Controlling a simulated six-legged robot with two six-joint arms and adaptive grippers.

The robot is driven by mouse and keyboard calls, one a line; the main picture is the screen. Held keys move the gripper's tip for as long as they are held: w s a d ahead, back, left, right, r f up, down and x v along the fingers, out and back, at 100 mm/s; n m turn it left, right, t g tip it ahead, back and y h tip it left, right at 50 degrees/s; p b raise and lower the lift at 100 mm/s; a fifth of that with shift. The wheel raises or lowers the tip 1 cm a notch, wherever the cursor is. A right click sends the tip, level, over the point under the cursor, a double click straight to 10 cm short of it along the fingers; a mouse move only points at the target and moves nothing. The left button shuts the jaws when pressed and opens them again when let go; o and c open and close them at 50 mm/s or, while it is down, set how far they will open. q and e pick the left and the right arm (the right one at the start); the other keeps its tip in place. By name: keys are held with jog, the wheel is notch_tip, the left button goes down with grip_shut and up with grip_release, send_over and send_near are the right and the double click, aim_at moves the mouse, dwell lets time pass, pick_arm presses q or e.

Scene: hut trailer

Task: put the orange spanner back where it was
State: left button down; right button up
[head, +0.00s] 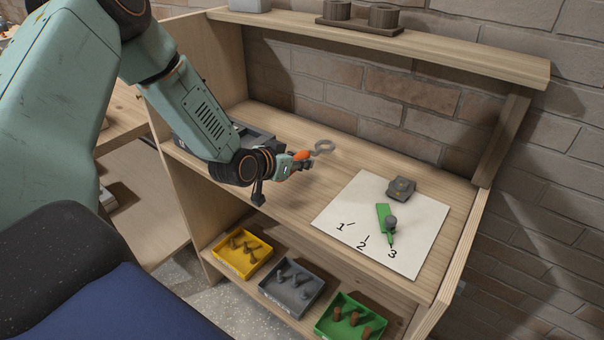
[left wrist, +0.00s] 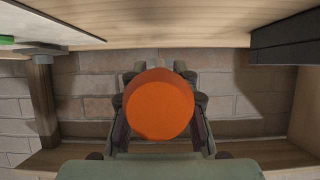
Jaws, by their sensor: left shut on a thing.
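The orange spanner (head: 303,155) is in my left gripper (head: 300,163), above the wooden shelf surface. Its grey ring end (head: 323,147) points away to the right. In the left wrist view the round orange end of the spanner (left wrist: 158,105) sits between the fingers of my left gripper (left wrist: 158,80) and hides what lies behind it. My right gripper is not in view.
A white sheet (head: 345,196) marked 1, 2, 3 holds a green tool (head: 383,215) and a grey block (head: 401,189). A dark grey tray (head: 250,132) stands behind my left arm. Yellow (head: 226,255), grey (head: 278,300) and green (head: 325,326) bins sit below.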

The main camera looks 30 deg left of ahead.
aim_at(299, 182)
pick_arm(q)
jog(key=shift+s+a+f, duration=0.1)
jog(key=shift+f, duration=0.2)
notch_tip(299, 182, down, 3)
jog(key=shift+f+b, duration=0.1)
jog(key=shift+b, duration=0.35)
jog(key=shift+w+d, duration=0.2)
jog(key=shift+w, duration=0.05)
jog(key=shift+a, duration=0.1)
jog(key=shift+s+a+f, duration=0.1)
jog(key=shift+s+f, duration=0.05)
jog(key=shift+s, duration=0.1)
jog(key=c, duration=1.4)
grip_release()
jog(key=o, duration=0.4)
jog(key=shift+w+d, duration=0.2)
jog(key=shift+c, duration=0.2)
jog(key=shift+a, duration=0.1)
jog(key=shift+s, duration=0.15)
